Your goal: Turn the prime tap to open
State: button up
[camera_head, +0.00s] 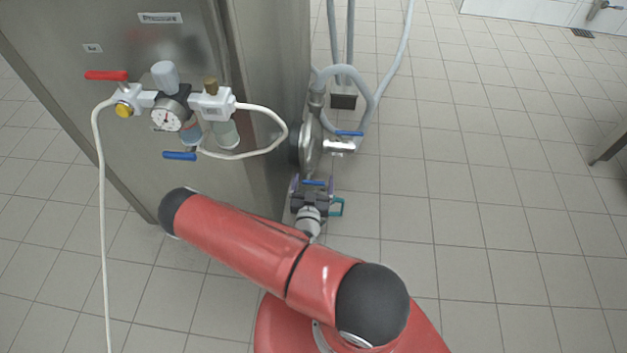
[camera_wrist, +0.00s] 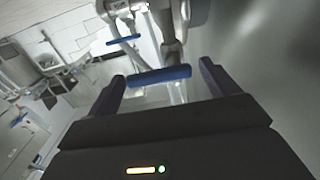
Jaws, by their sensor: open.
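A blue tap handle (camera_head: 315,183), which looks like the prime tap, sits low on the pipework at the right side of the steel cabinet. In the wrist view the blue handle (camera_wrist: 160,76) lies crosswise between the two dark fingers. My gripper (camera_head: 312,186) is open around it, with a finger at each end of the handle; it also shows in the wrist view (camera_wrist: 162,72). I cannot tell whether the fingers touch the handle. The tap's body is partly hidden behind my gripper. No label on this tap is readable.
A second blue-handled tap (camera_head: 350,133) sits just above, beside a round metal pump housing (camera_head: 309,145). Grey hoses rise behind. The cabinet (camera_head: 265,80) stands close on the left, bearing a pressure gauge (camera_head: 167,117) and a red lever (camera_head: 106,75). Tiled floor to the right is clear.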

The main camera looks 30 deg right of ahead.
jog(key=shift+w+d, duration=0.15)
jog(key=shift+w, duration=0.05)
jog(key=shift+c, duration=0.3)
jog(key=c, duration=0.9)
